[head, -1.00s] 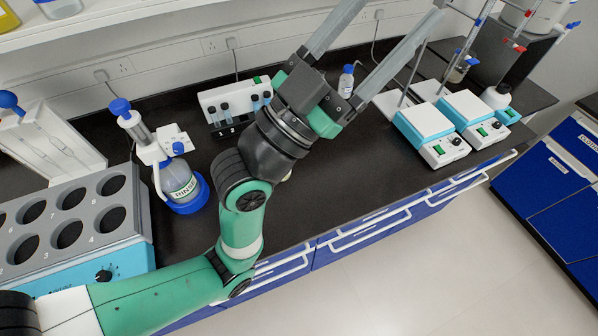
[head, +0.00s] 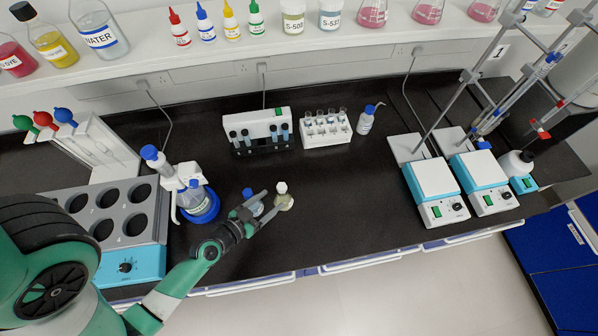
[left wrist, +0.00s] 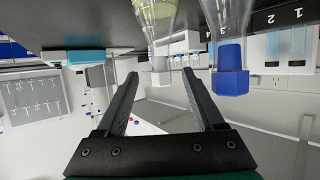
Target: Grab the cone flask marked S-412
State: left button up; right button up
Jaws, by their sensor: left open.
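A small flask with a pale cap and yellowish contents (head: 285,200) stands on the black counter. A blue-capped flask (head: 251,196) stands just left of it. My left gripper (head: 272,199) is open and low over the counter, its fingertips near the pale-capped flask and beside the blue-capped one. In the left wrist view, which is upside down, the pale-capped flask (left wrist: 155,14) lies ahead, its cap between the two fingertips (left wrist: 160,73). The blue-capped flask (left wrist: 230,55) is to the right of the fingers there. No S-412 label is readable. My right gripper is out of view.
Tube racks (head: 257,130) and a wash bottle (head: 366,120) stand behind. Stirrers (head: 436,190) are at right. Pink cone flasks (head: 430,11) sit on the shelf. The middle counter is clear.

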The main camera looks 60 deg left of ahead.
aim_at(280, 195)
pick_arm(q)
jog(key=x, duration=0.2)
jog(key=p+x, duration=0.1)
jog(key=x, duration=0.2)
jog(key=shift+s+f, duration=0.2)
jog(key=shift+f, duration=0.15)
jog(key=shift+w+a+f, duration=0.15)
jog(key=shift+w+f, duration=0.2)
jog(key=shift+w, duration=0.05)
jog(key=b+x, duration=0.1)
jog(key=x, duration=0.3)
jog(key=shift+w+a+f, duration=0.15)
jog(key=shift+w+f, duration=0.05)
jog(key=shift+w, duration=0.05)
grip_shut()
